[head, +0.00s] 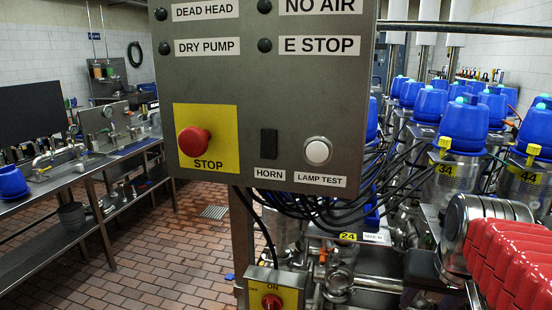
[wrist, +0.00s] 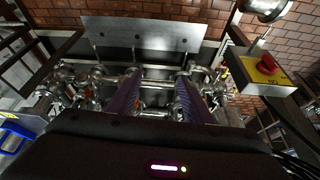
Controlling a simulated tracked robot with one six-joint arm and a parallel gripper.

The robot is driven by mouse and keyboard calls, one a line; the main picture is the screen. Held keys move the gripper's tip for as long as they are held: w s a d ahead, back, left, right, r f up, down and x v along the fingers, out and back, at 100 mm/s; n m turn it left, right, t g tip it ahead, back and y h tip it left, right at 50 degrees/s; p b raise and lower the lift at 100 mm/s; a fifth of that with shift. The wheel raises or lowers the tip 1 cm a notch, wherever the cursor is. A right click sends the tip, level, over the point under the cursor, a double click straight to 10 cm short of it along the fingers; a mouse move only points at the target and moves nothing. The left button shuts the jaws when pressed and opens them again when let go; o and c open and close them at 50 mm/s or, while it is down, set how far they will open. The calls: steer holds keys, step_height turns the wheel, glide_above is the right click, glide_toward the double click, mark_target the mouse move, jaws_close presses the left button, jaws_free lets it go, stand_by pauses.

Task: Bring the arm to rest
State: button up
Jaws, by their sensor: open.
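My gripper (wrist: 159,80) shows in the wrist view, with two dark purple fingers spread apart. No object sits between the fingers. Beyond them are steel pipes and fittings (wrist: 150,98) in front of a flat metal plate (wrist: 140,36). My dark gripper body with a small lit strip fills the bottom of that view. I cannot make out my gripper in the head view.
A grey control panel (head: 255,75) with a red STOP button (head: 193,141) stands close in front. Blue-capped valves (head: 463,125) and red ribbed parts (head: 515,262) crowd the right. A steel bench (head: 90,160) is left; tiled floor (head: 180,250) between is mostly open.

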steer(key=s+a+f+n, duration=0.2)
steer(key=s+a, duration=0.1)
steer(key=a, duration=0.3)
steer(key=s+a+f+n+t+y, duration=0.1)
steer(key=s+a+f+n, duration=0.1)
steer(key=a, duration=0.5)
steer(key=shift+s+a+f+y, duration=0.3)
steer(key=shift+s+f, duration=0.2)
steer(key=shift+s, duration=0.55)
steer(key=shift+d, duration=0.1)
stand_by(2.5)
